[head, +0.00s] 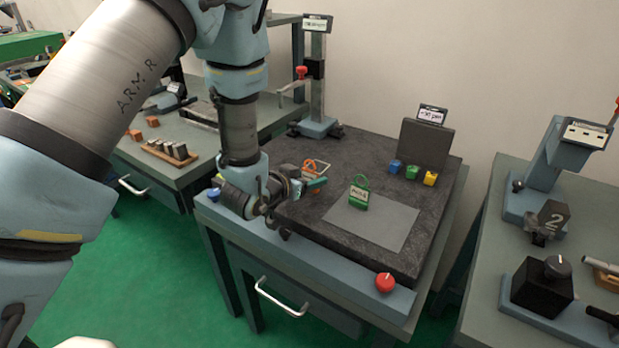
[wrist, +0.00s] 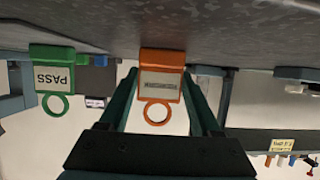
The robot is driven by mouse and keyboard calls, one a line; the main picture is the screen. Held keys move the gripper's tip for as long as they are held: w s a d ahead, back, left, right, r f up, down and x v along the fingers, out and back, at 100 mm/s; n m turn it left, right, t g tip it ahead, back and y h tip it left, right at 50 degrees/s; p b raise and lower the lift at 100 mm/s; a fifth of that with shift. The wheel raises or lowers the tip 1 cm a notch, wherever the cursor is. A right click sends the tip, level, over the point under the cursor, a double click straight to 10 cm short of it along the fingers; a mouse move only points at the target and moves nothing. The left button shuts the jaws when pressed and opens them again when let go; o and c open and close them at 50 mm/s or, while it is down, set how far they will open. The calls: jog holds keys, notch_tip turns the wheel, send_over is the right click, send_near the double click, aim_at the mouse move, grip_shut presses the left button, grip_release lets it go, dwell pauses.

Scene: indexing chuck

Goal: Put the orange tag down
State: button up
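The orange tag (wrist: 161,85), with a ring and a pale label, is between the two fingers of my gripper (wrist: 161,78) in the wrist view, which looks upside down. The fingers appear shut on its sides. Its base is at or very near the dark stone surface; I cannot tell whether it touches. In the head view the orange tag (head: 311,166) is partly hidden by my gripper (head: 317,180), over the left part of the dark stone plate (head: 300,216). The green PASS tag (head: 358,198) stands upright on the grey mat to the right; it also shows in the wrist view (wrist: 52,78).
The grey mat (head: 392,222) has free room around the green tag. Blue, green and yellow blocks (head: 412,172) stand before a dark upright block (head: 425,145) at the back. A red knob (head: 385,282) is on the front rail. A post stand (head: 317,90) rises at the back left.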

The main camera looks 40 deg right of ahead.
jog(key=o, duration=0.4)
jog(key=shift+r, duration=0.1)
jog(key=shift+a+r, duration=0.1)
jog(key=shift+r, duration=0.05)
jog(key=b+v, duration=0.1)
jog(key=v, duration=0.8)
jog(key=shift+s+a+r, duration=0.1)
jog(key=shift+a+r, duration=0.05)
jog(key=shift+r, duration=0.05)
jog(key=p+v, duration=0.1)
jog(key=p, duration=0.2)
jog(key=shift+s+a+r, duration=0.1)
jog(key=shift+a, duration=0.25)
jog(key=shift+s+a+p, duration=0.1)
jog(key=shift+a+p, duration=0.2)
jog(key=shift+p, duration=0.25)
